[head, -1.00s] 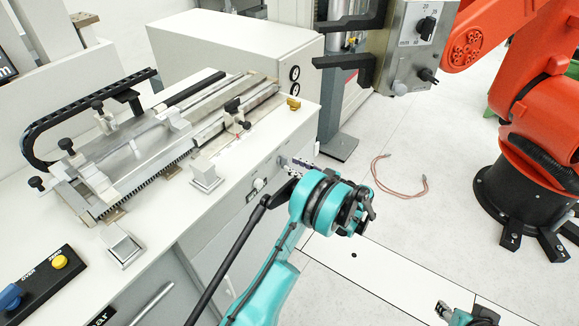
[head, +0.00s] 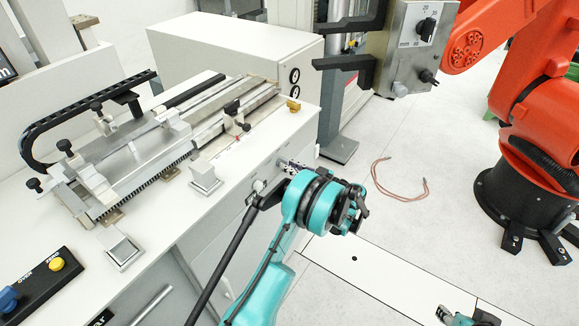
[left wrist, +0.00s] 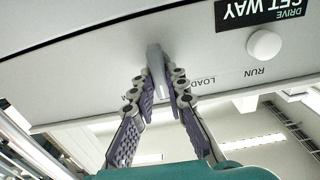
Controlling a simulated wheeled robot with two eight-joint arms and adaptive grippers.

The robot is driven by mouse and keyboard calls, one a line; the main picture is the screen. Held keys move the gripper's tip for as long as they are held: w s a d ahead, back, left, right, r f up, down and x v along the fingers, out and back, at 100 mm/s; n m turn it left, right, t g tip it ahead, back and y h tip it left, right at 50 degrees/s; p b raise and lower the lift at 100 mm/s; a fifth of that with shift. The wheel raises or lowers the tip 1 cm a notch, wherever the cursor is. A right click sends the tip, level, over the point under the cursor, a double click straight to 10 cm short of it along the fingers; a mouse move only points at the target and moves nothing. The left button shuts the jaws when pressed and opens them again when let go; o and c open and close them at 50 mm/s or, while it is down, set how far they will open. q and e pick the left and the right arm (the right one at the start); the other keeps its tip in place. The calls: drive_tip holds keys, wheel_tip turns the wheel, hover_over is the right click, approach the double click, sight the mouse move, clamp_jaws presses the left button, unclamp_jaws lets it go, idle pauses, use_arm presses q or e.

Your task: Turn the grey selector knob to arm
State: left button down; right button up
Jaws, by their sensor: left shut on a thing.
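The grey selector knob (left wrist: 154,58) is a small lever-like piece on the white front panel in the left wrist view. My left gripper (left wrist: 161,76) is shut on it, one purple-padded finger on each side. The upside-down labels LOAD and RUN stand to the right of the knob; a label left of it is mostly hidden by a finger. In the head view my left gripper (head: 290,165) is at the cabinet's front face, and the knob is hidden there. My right gripper (head: 443,313) shows partly at the bottom edge; its opening is unclear.
The bench (head: 150,262) carries a metal slide fixture (head: 135,150) and a black box with blue and yellow buttons (head: 35,285). An orange robot arm (head: 540,130) stands right. A cable (head: 400,190) lies on the floor.

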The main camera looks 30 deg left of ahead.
use_arm(q)
drive_tip(key=m+b, duration=0.1)
drive_tip(key=m, duration=0.3)
drive_tip(key=m+b, duration=0.1)
drive_tip(key=m, duration=0.3)
drive_tip(key=shift+w+f+m, duration=0.1)
drive_tip(key=shift+w+m, duration=0.1)
drive_tip(key=shift+m, duration=0.1)
idle(0.5)
drive_tip(key=c, duration=1.5)
unclamp_jaws()
drive_tip(key=shift+c, duration=0.2)
drive_tip(key=shift+d, duration=0.1)
